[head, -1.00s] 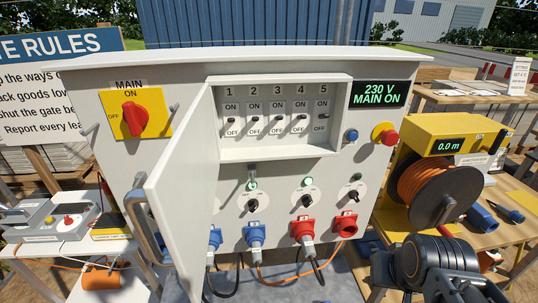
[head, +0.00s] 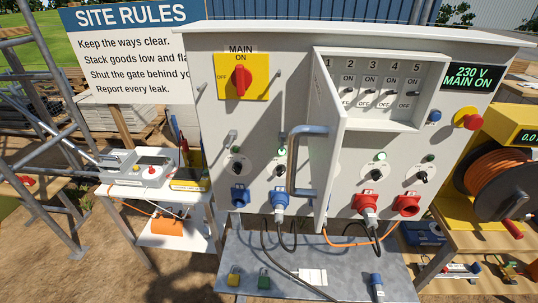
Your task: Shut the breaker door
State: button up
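The breaker door (head: 324,150) is a white panel hinged at the left side of the breaker recess (head: 436,95) in the grey cabinet. It stands open, swung out towards me and seen nearly edge-on. Its blue-grey bar handle (head: 294,165) is on the door's left-facing outer side. Behind the door, the recess shows a row of numbered breakers (head: 391,92); the door partly hides number 1. My gripper is not in view.
The cabinet front carries a red MAIN switch (head: 241,80), a red stop button (head: 468,119), and blue and red plugs with hanging cables. A metal shelf (head: 300,262) lies below. A cable reel (head: 500,185) stands right, a side table (head: 165,190) left.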

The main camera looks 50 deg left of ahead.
aim_at(324, 130)
jog(key=k, duration=0.55)
jog(key=u, duration=1.45)
jog(key=i, duration=0.5)
jog(key=k, duration=1.3)
jog(key=u, duration=0.75)
jog(key=i, duration=0.65)
jog(key=u, duration=0.65)
jog(key=i, duration=0.7)
jog(key=z, duration=0.2)
